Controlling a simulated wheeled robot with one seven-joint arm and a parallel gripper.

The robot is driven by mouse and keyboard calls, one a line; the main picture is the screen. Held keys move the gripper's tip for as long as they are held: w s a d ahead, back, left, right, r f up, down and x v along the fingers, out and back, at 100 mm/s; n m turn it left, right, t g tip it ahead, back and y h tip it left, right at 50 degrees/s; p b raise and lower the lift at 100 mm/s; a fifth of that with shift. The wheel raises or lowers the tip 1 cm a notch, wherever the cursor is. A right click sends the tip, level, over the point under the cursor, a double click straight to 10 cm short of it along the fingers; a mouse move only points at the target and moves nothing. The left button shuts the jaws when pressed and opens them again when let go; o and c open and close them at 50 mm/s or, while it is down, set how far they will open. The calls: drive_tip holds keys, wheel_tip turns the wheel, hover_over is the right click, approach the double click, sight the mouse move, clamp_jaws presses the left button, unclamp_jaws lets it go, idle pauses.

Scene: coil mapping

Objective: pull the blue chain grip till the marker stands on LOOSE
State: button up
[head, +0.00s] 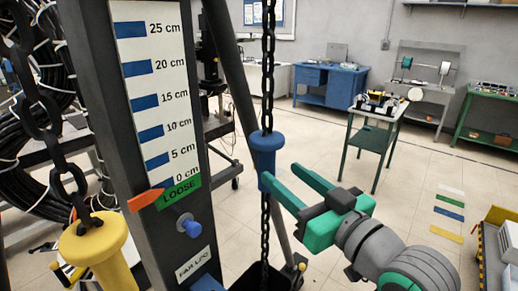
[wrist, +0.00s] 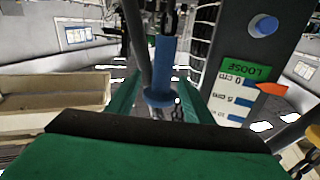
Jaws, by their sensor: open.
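The blue chain grip (head: 266,157) hangs on a dark chain right of the scale post. The orange marker (head: 146,200) points at the green LOOSE band (head: 178,192), just below the 0 cm mark. In the wrist view the marker (wrist: 271,89) also sits beside the LOOSE end of the scale. My gripper (head: 281,173) is open at the grip's lower part. In the wrist view the blue grip (wrist: 164,65) shows between the two green fingers. I cannot tell whether either finger touches it.
A yellow grip (head: 95,246) hangs on another chain at the left. A blue knob (head: 188,225) sticks out of the post below the scale. A dark slanted leg (head: 231,75) stands close behind the blue grip.

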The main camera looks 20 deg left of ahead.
drive_tip(key=shift+s+a+r+n, duration=0.15)
drive_tip(key=shift+r+n, duration=0.15)
drive_tip(key=shift+r, duration=0.25)
drive_tip(key=shift+a, duration=0.2)
drive_tip(key=x, duration=1)
drive_tip(key=shift+a+f, duration=0.1)
drive_tip(key=shift+c, duration=0.6)
clamp_jaws()
